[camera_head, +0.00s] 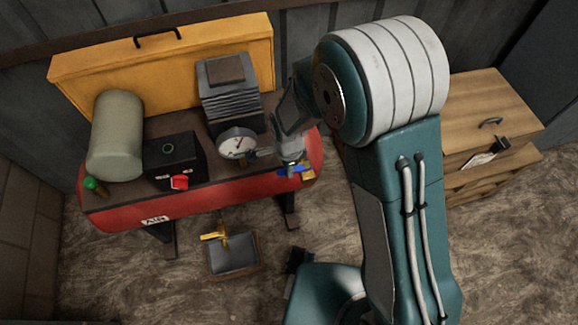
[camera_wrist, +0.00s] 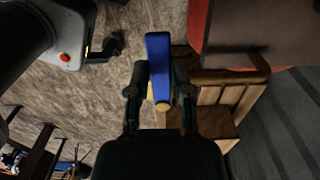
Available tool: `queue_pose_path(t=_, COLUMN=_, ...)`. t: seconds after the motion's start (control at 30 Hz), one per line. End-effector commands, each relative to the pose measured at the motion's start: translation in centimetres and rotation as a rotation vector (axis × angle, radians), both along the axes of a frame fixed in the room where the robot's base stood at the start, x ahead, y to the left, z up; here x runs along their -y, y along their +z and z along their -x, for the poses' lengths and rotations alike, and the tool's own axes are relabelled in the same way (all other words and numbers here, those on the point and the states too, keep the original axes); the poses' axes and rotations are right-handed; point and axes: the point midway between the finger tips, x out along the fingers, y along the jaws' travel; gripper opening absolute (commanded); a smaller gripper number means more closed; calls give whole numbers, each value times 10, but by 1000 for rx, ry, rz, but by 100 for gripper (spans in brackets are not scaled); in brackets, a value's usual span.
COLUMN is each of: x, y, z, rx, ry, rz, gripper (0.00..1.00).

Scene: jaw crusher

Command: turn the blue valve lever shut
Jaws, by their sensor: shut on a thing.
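The blue valve lever (camera_wrist: 158,52) shows in the wrist view between the two fingers of my gripper (camera_wrist: 158,82). The fingers are shut on it, and the lever's far part sticks out beyond them. A brass valve body (camera_wrist: 163,105) sits at the lever's near end. In the head view the blue lever (camera_head: 291,170) shows at the right end of the red air tank (camera_head: 150,217), below my gripper (camera_head: 292,160). My arm hides part of that end, and the fingertips are hard to make out there.
A round gauge (camera_head: 237,144), a black box with a red knob (camera_head: 180,182) and a green knob (camera_head: 90,184) are on the compressor. A yellow lever (camera_head: 213,236) stands above a dark tray on the floor. A wooden drawer cabinet (camera_head: 490,105) stands to the right.

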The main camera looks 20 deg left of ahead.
Motion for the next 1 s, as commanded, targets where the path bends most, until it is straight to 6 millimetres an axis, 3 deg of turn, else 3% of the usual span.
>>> queue_pose_path(t=0.07, x=-1, y=-1, z=1, rx=-1, ry=0, rz=-1, gripper=0)
queue_pose_path(t=0.1, x=-1, y=-1, z=1, rx=-1, ry=0, rz=-2, gripper=37)
queue_pose_path(t=0.17, x=-1, y=-1, z=1, rx=0, ry=0, rz=-1, gripper=63)
queue_pose_path(t=0.63, x=0, y=8, z=-1, rx=2, ry=1, rz=-4, gripper=63)
queue_pose_path(t=1.0, x=-4, y=79, z=-2, rx=6, ry=2, rz=-4, gripper=63)
